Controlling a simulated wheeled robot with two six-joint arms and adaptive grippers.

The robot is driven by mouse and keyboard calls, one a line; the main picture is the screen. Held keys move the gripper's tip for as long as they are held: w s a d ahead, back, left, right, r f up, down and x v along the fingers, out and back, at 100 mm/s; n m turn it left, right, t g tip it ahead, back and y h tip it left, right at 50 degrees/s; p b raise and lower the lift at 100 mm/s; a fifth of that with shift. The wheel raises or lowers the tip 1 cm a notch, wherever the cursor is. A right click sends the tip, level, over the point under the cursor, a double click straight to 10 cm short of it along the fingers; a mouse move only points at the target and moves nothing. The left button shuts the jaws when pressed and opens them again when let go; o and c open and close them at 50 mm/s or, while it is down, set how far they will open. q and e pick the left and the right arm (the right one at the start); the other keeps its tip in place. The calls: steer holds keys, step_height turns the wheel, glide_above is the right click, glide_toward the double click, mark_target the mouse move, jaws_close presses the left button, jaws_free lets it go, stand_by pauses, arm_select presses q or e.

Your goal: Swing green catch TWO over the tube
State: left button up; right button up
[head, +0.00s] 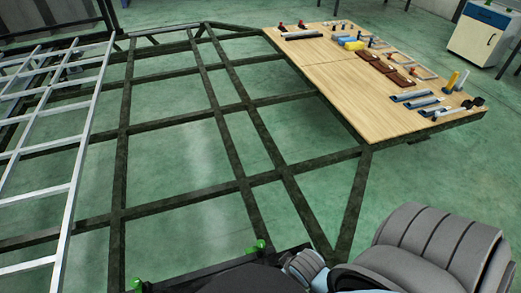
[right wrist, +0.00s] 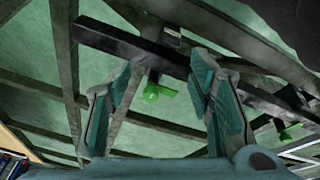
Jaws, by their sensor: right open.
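A dark square tube (head: 215,273) lies along the bottom of the head view. A green catch (head: 257,247) stands near its right end, and another green catch (head: 137,285) shows near its left end. No numbers are legible, so I cannot tell which is catch TWO. In the right wrist view, one green catch (right wrist: 155,92) shows between the open fingers of my right gripper (right wrist: 165,78), below the tube (right wrist: 135,42). I cannot tell whether the fingers touch it. The other green catch (right wrist: 285,131) is at the right. My left gripper is out of view.
A dark trailer frame (head: 168,199) of crossing beams spreads over the green floor. A silver ladder-like grid (head: 75,185) lies at the left. A wooden board (head: 340,83) with several tools and small parts is at the upper right. A cabinet (head: 478,35) stands behind it.

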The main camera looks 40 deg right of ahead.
step_height(320, 180, up, 6)
steer(key=w, duration=0.1)
steer(key=m+g, duration=0.3)
steer(key=m, duration=1.1)
glide_above(261, 244)
steer(key=f, duration=0.2)
steer(key=shift+y, duration=0.4)
step_height(261, 244, down, 13)
steer(key=b, duration=0.7)
steer(key=shift+f+b, duration=0.2)
steer(key=shift+b, duration=0.15)
steer(key=shift+r, duration=0.1)
steer(key=shift+c, duration=0.6)
jaws_close()
